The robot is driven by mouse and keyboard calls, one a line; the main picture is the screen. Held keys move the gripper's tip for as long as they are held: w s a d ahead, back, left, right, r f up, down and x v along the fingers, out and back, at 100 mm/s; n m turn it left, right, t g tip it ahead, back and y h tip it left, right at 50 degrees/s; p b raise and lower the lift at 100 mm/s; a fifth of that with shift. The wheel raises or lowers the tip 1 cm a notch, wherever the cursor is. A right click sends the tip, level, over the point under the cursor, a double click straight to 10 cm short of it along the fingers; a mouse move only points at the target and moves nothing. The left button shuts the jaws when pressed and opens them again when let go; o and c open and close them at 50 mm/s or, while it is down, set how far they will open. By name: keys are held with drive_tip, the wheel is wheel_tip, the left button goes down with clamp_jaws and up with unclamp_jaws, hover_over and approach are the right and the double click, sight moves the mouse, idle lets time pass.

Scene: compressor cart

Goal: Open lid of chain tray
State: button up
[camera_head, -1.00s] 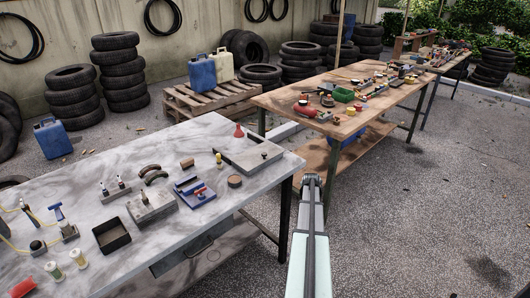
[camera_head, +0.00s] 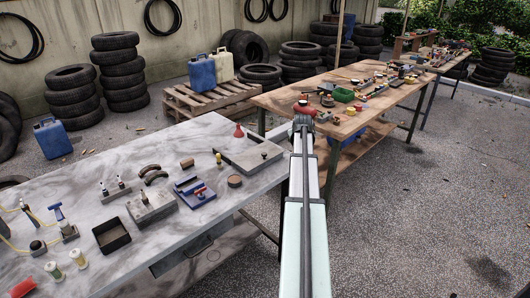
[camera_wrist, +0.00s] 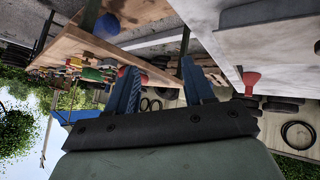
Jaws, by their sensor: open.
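A flat grey tray (camera_head: 240,153) with a small dark knob lies near the far right corner of the marble-topped table. It looks like the chain tray, but I cannot be sure; it seems closed. My gripper shows in the wrist view (camera_wrist: 158,70) with two blue fingers spread apart and nothing between them. In the head view my arm reaches up past the right end of the marble table, to the right of the tray and apart from it. The fingers cannot be made out there.
A red funnel (camera_head: 239,132) stands by the tray's back edge. A black open bin (camera_head: 111,235), a blue clamp-like tool (camera_head: 194,191) and a grey block (camera_head: 151,205) stand further left. A cluttered wooden table (camera_head: 275,100) lies beyond my arm.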

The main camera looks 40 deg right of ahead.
sight(265, 154)
drive_tip(key=w+a+r+g+y, duration=0.1)
drive_tip(key=a+r+y, duration=0.25)
drive_tip(key=a, duration=0.45)
drive_tip(key=w+a+r+g+y, duration=0.1)
drive_tip(key=a+r+y, duration=0.1)
drive_tip(key=a+r, duration=0.45)
drive_tip(key=shift+h, duration=0.25)
drive_tip(key=x, duration=0.4)
drive_tip(key=a+x, duration=0.1)
drive_tip(key=x, duration=0.4)
drive_tip(key=a+x, duration=0.1)
drive_tip(key=x, duration=0.4)
drive_tip(key=shift+d+f, duration=0.1)
drive_tip(key=shift+f, duration=0.3)
clamp_jaws()
